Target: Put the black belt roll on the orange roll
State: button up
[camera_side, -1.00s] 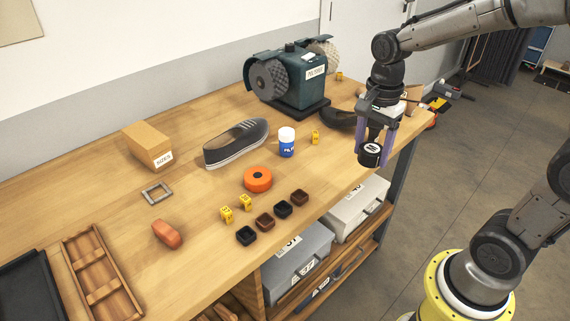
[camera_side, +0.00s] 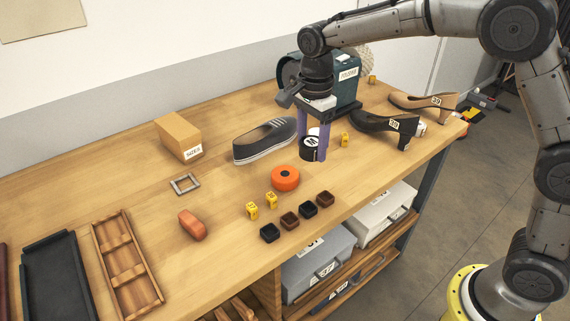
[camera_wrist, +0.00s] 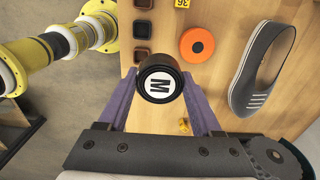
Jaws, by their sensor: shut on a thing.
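The black belt roll (camera_side: 309,148) has a white round label with an M. My gripper (camera_side: 313,148) is shut on it, with a purple finger on each side, and holds it in the air above the bench. The wrist view shows the roll (camera_wrist: 160,80) between the fingertips. The orange roll (camera_side: 285,178) lies flat on the bench, to the left of and nearer than my gripper in the side view. It also shows in the wrist view (camera_wrist: 197,46), apart from the belt roll and with nothing on it.
A grey shoe (camera_side: 264,141) lies behind the orange roll. Small dark trays (camera_side: 290,220) and yellow tags (camera_side: 252,210) lie in front of it. A black heeled shoe (camera_side: 385,127) stands to the right, and a green grinding machine (camera_side: 345,98) behind my gripper.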

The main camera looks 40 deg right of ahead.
send_over(285, 173)
jog(key=f, duration=0.6)
jog(key=shift+s+f, duration=0.25)
jog(key=shift+w+f, duration=0.15)
jog(key=shift+f, duration=1.65)
jog(key=shift+f, duration=0.1)
jog(key=o, duration=1.4)
jog(key=shift+f, duration=0.1)
jog(key=shift+o, duration=0.2)
